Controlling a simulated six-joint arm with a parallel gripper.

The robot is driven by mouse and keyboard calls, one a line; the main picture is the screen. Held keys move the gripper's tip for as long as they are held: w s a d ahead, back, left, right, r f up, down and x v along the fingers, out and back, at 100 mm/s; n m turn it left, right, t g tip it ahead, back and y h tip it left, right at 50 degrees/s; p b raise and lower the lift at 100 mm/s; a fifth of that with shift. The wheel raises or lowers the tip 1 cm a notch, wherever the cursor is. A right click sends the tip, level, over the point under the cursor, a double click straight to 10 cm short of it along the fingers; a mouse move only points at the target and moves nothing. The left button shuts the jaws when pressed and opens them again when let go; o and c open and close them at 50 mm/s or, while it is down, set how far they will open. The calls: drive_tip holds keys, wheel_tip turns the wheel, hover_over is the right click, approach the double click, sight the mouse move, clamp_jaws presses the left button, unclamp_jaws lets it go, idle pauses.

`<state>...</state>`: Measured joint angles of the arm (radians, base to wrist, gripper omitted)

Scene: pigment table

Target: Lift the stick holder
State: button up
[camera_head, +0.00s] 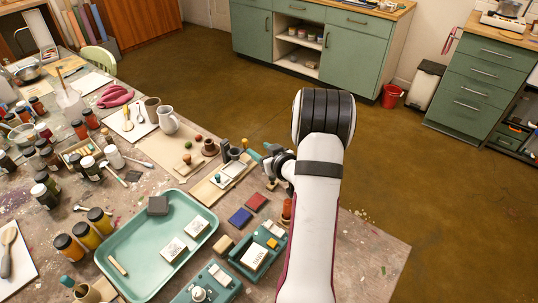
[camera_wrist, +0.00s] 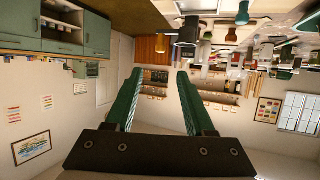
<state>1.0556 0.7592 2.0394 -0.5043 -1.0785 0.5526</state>
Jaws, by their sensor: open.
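My gripper (camera_head: 268,158) is at the right end of a wooden board (camera_head: 205,191), mostly hidden behind my arm in the head view. In the wrist view my gripper (camera_wrist: 160,74) shows two teal fingers spread apart with nothing between them. I cannot tell for sure which thing is the stick holder. A small dark upright cylinder (camera_head: 225,148) stands by the board, left of my gripper and apart from it.
A teal tray (camera_head: 140,272) with white blocks lies at the front. Blue (camera_head: 240,217) and red (camera_head: 256,201) blocks and a teal box (camera_head: 240,268) lie near my arm. The right table corner is clear.

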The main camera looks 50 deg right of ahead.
drive_tip(key=v, duration=0.6)
drive_tip(key=shift+s+a+r, duration=0.1)
drive_tip(key=shift+a, duration=0.05)
drive_tip(key=a+r+m+g, duration=0.1)
drive_tip(key=a+r+g, duration=0.2)
drive_tip(key=a, duration=0.5)
drive_tip(key=a+r+m+g, duration=0.15)
drive_tip(key=a+g, duration=0.25)
drive_tip(key=a, duration=0.4)
drive_tip(key=s+a+r+g+y, duration=0.1)
drive_tip(key=s+a+g+y, duration=0.2)
drive_tip(key=s+a, duration=0.6)
drive_tip(key=s+a+r+n+g+y, duration=0.1)
drive_tip(key=s+a+r+g+y, duration=0.1)
drive_tip(key=s+a, duration=0.7)
drive_tip(key=a+y, duration=0.1)
drive_tip(key=a, duration=0.4)
drive_tip(key=shift+s+a+g+y, duration=0.15)
drive_tip(key=shift+a+g+y, duration=0.2)
drive_tip(key=shift+g+y, duration=0.05)
